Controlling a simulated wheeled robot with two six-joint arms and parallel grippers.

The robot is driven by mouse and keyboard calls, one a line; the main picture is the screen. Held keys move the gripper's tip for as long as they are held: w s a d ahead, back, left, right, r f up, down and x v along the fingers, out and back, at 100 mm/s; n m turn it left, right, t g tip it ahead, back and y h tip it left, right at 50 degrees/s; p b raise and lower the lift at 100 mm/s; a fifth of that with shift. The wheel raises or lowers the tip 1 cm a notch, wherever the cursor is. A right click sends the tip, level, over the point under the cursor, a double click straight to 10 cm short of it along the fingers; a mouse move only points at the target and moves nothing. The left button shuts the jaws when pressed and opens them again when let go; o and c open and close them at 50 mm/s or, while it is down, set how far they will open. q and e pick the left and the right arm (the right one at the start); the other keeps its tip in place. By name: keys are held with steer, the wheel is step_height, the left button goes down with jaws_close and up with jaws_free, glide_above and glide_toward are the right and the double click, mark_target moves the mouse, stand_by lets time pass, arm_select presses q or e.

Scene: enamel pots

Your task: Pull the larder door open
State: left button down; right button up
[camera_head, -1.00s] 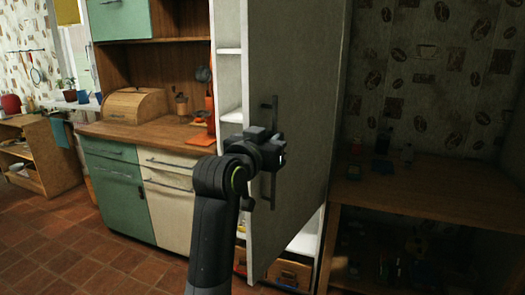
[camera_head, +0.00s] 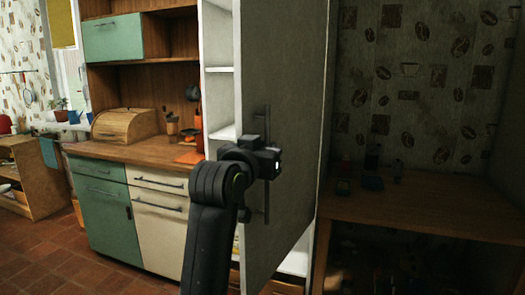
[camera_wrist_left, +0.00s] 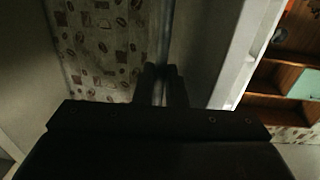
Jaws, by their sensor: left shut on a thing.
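The larder door (camera_head: 287,75) is a tall, plain grey-white panel at the middle of the head view. It stands ajar, with white larder shelves (camera_head: 219,105) showing past its left edge. A dark vertical bar handle (camera_head: 267,207) is on its face. My left gripper (camera_head: 271,164) is shut on this handle at about mid-height, and its own body hides part of the bar. In the left wrist view the two fingers (camera_wrist_left: 163,82) are close together around the dark bar (camera_wrist_left: 166,35). My right gripper is in neither view.
A wooden worktop (camera_head: 425,205) with small items stands to the right, close to the door. A green and cream cabinet (camera_head: 158,215) with a bread box (camera_head: 124,125) stands to the left. Tiled floor (camera_head: 70,265) is clear at the lower left.

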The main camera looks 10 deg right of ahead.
arm_select(q)
steer(key=shift+s+r, duration=0.1)
steer(key=shift+r, duration=0.2)
steer(key=c, duration=1.8)
jaws_free()
steer(key=shift+d, duration=0.1)
steer(key=o, duration=0.3)
steer(key=shift+w+d+f, duration=0.25)
steer(key=shift+d, duration=0.1)
steer(key=shift+a, duration=0.2)
